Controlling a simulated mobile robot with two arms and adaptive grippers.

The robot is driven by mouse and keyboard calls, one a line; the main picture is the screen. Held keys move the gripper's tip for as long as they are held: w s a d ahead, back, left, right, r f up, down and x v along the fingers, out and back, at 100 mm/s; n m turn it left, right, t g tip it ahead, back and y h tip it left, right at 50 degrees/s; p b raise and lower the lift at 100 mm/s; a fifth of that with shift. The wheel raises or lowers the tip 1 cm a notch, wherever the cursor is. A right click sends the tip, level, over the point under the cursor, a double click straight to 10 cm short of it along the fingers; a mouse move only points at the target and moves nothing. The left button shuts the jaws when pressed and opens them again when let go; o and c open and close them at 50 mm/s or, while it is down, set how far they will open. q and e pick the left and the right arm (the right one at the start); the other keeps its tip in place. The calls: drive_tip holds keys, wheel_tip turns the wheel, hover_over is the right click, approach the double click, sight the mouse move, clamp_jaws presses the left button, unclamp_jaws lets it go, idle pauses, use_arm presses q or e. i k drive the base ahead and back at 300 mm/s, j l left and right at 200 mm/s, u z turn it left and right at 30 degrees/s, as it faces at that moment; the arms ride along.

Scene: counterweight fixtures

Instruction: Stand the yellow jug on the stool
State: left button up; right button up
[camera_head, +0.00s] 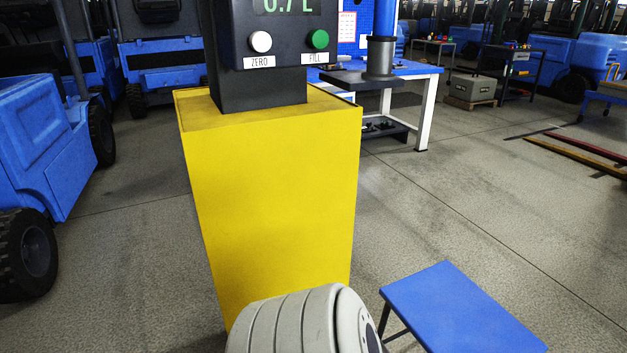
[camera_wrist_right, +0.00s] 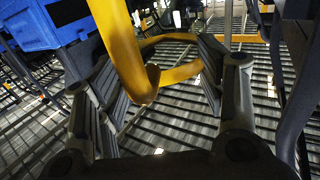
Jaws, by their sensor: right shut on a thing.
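In the right wrist view, my right gripper (camera_wrist_right: 162,75) has its two dark ribbed fingers on either side of a curved yellow part of the yellow jug (camera_wrist_right: 122,45). The gripper is shut on it. The yellow part looks like a handle, with a bent yellow band behind it; the rest of the jug cannot be made out. The blue stool (camera_head: 460,312) stands at the lower right of the head view, its flat top bare where it shows. Neither the jug nor a gripper shows in the head view. My left gripper is in neither view.
A tall yellow pedestal (camera_head: 275,190) stands left of the stool. On it is a dark dispenser (camera_head: 270,50) with ZERO and FILL buttons. Blue forklifts (camera_head: 40,130) stand at left, a workbench (camera_head: 425,80) behind.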

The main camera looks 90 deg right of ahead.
sight(452, 327)
drive_tip(key=z, duration=1.6)
